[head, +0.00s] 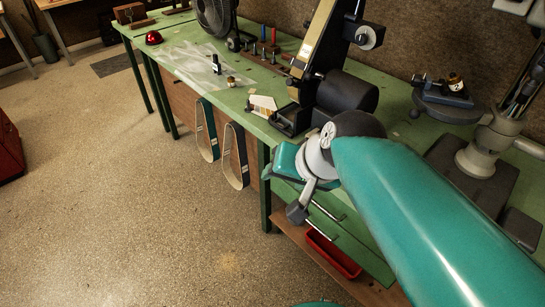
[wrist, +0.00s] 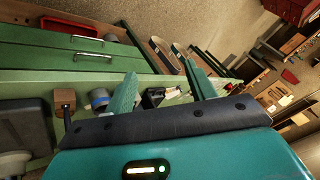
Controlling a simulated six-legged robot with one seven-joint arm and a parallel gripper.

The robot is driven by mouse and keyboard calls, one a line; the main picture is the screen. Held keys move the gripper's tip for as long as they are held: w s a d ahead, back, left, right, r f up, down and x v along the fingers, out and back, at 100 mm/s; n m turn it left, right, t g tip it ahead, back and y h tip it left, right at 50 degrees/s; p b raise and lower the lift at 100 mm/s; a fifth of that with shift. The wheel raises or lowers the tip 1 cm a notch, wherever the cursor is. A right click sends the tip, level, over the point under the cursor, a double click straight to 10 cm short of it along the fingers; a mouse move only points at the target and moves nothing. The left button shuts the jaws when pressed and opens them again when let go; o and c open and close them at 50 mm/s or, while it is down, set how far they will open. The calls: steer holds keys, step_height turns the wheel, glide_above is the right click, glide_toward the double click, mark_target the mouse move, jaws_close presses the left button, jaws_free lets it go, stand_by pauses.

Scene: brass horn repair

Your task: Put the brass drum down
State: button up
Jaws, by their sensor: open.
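My gripper (wrist: 160,72) is open in the wrist view, with its two green fingers spread apart and nothing held between them. In the head view my arm reaches down to the front edge of the green workbench (head: 180,62), and the fingertips are not clear there. I cannot pick out a brass drum for certain. A small brass-coloured piece (head: 231,81) stands on the bench beside a small dark bottle (head: 216,64), well left of my arm.
A belt sander (head: 345,92) stands on the bench just behind my wrist. A fan (head: 214,18) stands farther back. Two sanding belts (head: 235,155) hang at the bench front. A red bin (head: 333,252) lies on the lower shelf. The floor at left is mostly clear.

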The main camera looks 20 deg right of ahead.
steer(key=s+n, duration=0.1)
steer(key=s+n+h, duration=0.1)
steer(key=n, duration=0.1)
steer(key=s+f+n+h, duration=0.1)
steer(key=n, duration=0.1)
steer(key=shift+s+a+f+g, duration=0.1)
steer(key=shift+s+a+g, duration=0.15)
steer(key=shift+g, duration=0.15)
steer(key=c, duration=0.4)
steer(key=shift+d, duration=0.15)
steer(key=shift+d, duration=0.1)
